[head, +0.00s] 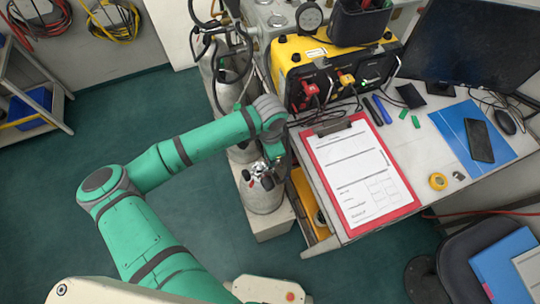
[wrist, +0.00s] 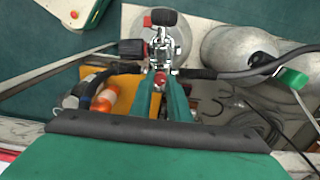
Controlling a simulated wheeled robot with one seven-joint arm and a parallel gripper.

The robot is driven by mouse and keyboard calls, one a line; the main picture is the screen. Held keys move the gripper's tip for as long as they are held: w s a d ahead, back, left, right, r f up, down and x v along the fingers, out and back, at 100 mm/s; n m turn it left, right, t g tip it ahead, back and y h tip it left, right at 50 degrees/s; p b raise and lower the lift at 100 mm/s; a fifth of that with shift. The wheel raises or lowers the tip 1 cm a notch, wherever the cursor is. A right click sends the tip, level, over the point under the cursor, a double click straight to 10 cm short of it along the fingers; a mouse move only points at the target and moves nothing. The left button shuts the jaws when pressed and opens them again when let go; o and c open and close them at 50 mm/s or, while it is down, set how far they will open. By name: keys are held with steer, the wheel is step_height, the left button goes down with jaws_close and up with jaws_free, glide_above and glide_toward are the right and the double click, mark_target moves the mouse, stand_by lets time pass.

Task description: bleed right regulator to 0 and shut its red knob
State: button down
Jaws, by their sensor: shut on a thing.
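A grey cylinder (head: 262,197) stands upright beside the table with a chrome valve and regulator (wrist: 160,48) on top. The regulator has a black knob (wrist: 164,17) at its far end and another black knob (wrist: 131,47) with a red ring on its left side. My gripper (wrist: 161,80) is at the near side of the regulator, its green fingers shut on a small red knob (wrist: 161,82). The fingers partly hide the red knob. In the head view my wrist covers part of the regulator. No gauge reading on it is legible.
More grey cylinders (wrist: 236,53) with black hoses stand close to the right in the wrist view. A table holds a yellow panel box (head: 300,60) and a red clipboard (head: 407,195). Open green floor (head: 60,190) lies at the left.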

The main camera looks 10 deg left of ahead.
steer(key=m, duration=0.3)
steer(key=shift+m, duration=0.4)
steer(key=m, duration=0.4)
steer(key=shift+w+m, duration=0.15)
steer(key=shift+m, duration=0.15)
steer(key=m, duration=0.2)
steer(key=shift+m, duration=2.3)
steer(key=c, duration=1.7)
jaws_free()
steer(key=shift+o, duration=0.2)
